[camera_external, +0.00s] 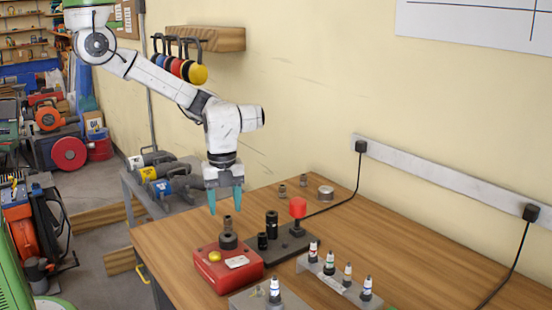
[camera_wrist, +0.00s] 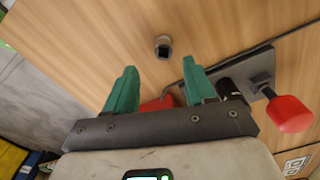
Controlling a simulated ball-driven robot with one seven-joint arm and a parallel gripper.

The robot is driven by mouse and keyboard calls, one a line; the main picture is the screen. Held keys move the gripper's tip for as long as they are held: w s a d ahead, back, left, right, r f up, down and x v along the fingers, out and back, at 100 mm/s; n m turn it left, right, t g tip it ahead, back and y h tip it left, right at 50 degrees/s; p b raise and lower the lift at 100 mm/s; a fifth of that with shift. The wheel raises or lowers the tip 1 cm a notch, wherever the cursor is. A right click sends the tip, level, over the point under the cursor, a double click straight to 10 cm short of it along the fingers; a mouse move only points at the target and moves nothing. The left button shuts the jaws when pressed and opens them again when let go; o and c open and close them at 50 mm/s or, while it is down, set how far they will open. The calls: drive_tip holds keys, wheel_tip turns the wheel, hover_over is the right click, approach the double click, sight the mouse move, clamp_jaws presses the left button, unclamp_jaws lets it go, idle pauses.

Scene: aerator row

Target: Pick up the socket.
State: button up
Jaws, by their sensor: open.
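A small grey-metal socket (camera_wrist: 163,45) with a dark square opening shows on the wood in the wrist view, beyond and between my fingertips and apart from them. In the external view, a small brownish stepped cylinder (camera_external: 227,222) stands at the red box, below my gripper. I cannot tell if it is the same piece. My gripper (camera_external: 226,203) points down with its two teal fingers apart, above the cylinder and the left part of the table. In the wrist view my gripper (camera_wrist: 157,76) holds nothing.
A red box (camera_external: 228,268) sits below my gripper. Beside it, a dark plate (camera_external: 290,246) carries black cylinders (camera_external: 271,224) and a red knob (camera_external: 298,207). Racks with small bottles (camera_external: 347,274) stand in front. Small metal parts (camera_external: 325,192) lie behind. The table's right side is mostly clear.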

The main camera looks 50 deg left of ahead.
sight(228, 218)
drive_tip(key=f, duration=0.2)
drive_tip(key=w+f+p, duration=0.1)
drive_tip(key=f, duration=0.1)
drive_tip(key=shift+a, duration=0.35)
drive_tip(key=shift+f, duration=0.6)
drive_tip(key=shift+c, duration=0.4)
clamp_jaws()
